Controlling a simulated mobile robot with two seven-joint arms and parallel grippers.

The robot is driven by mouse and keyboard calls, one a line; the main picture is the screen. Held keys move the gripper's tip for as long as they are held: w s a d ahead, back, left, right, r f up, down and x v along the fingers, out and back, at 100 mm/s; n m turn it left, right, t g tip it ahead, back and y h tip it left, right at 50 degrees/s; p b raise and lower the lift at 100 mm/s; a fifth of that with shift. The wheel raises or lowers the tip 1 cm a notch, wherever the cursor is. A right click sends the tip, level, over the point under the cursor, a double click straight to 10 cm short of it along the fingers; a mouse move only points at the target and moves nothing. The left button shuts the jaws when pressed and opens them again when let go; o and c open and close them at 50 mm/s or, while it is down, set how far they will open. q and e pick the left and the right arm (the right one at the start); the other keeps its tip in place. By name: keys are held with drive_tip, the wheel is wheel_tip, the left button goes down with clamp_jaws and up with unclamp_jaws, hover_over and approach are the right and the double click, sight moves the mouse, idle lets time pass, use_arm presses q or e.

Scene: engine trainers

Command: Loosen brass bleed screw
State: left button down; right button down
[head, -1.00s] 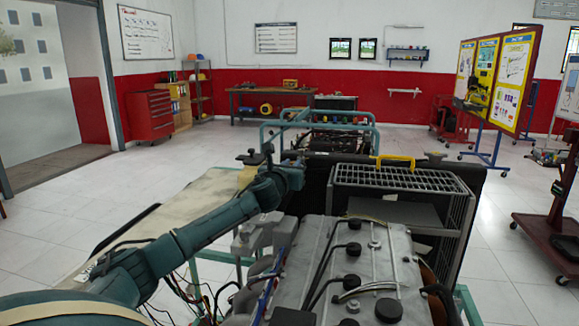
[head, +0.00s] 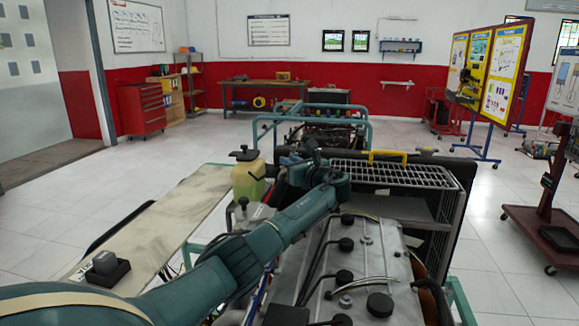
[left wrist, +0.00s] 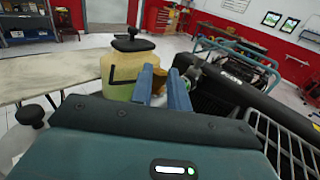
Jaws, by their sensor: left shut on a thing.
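My left gripper (head: 290,160) is at the near end of the radiator, just right of the yellowish coolant tank (head: 248,178). In the left wrist view its two blue fingers (left wrist: 161,90) are shut on a small brass-coloured piece, which looks like the brass bleed screw (left wrist: 159,78). The fingers hide its lower part, and I cannot tell how far it is turned. The tank with its black cap (left wrist: 130,62) stands close to the left of the fingers. My right gripper is out of view.
The engine (head: 365,265) with black caps and hoses lies below my left arm. A wire rack (head: 400,172) and the dark radiator panel stand right of the gripper. A pale board (head: 150,225) with a small black block (head: 105,268) is at the left.

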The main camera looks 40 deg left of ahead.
use_arm(q)
drive_tip(key=shift+w+f+n+g+b, duration=0.1)
drive_tip(key=shift+n+g+b, duration=0.4)
drive_tip(key=shift+g, duration=0.2)
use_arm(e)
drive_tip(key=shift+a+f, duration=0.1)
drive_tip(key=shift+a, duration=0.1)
use_arm(q)
drive_tip(key=shift+g+y, duration=0.3)
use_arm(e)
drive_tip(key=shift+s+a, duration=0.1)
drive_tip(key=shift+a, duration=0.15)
use_arm(q)
drive_tip(key=c, duration=1.3)
unclamp_jaws()
drive_tip(key=shift+c, duration=0.2)
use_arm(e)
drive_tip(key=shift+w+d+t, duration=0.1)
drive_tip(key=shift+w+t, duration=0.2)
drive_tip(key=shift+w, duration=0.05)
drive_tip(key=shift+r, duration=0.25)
